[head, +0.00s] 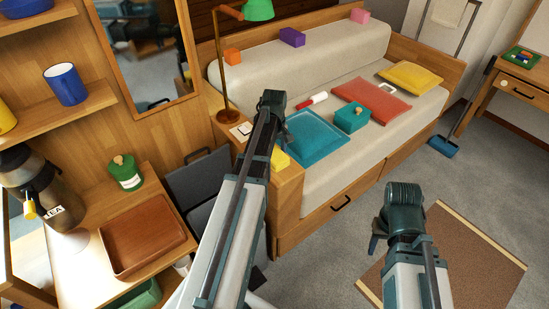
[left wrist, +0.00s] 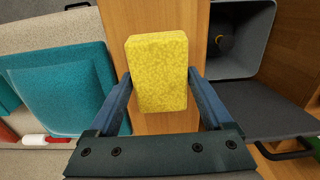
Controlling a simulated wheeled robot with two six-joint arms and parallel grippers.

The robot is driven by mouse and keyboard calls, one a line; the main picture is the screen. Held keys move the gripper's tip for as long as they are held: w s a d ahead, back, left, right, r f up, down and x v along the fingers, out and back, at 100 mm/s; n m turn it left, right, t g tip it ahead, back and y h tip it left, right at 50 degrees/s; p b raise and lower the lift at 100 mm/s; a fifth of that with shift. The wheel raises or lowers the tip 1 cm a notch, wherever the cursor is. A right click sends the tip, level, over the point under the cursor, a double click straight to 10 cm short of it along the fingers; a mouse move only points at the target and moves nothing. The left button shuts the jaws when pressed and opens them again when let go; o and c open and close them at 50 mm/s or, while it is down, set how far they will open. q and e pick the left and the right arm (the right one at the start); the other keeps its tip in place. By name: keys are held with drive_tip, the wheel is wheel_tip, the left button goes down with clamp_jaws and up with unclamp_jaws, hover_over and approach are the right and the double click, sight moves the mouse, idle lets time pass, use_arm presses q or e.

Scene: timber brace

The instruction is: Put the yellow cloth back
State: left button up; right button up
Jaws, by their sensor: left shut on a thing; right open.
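The yellow cloth (left wrist: 158,72) looks like a thick, speckled, sponge-like block. In the left wrist view it sits between the two fingers of my left gripper (left wrist: 158,78), which is shut on it. In the head view only a small yellow part (head: 280,159) shows beside my left arm, over the wooden end of the sofa; the left fingers are mostly hidden there. I cannot tell whether the cloth touches the wood below. My right gripper (head: 376,234) is open and appears empty, in front of the sofa above the floor and brown mat.
The sofa (head: 325,205) holds a teal cushion (head: 318,137), a teal box (head: 351,117), a red cushion (head: 372,100) and a yellow cushion (head: 411,77). A lamp (head: 222,60) stands at its left end. A brown tray (head: 146,232) lies on the left desk. A grey bin (left wrist: 240,38) is near the cloth.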

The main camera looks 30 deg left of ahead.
sight(274, 153)
use_arm(q)
drive_tip(key=o, duration=0.7)
drive_tip(key=shift+f, duration=0.1)
drive_tip(key=shift+o, duration=1.3)
wheel_tip(274, 153, up, 12)
drive_tip(key=p, duration=1.2)
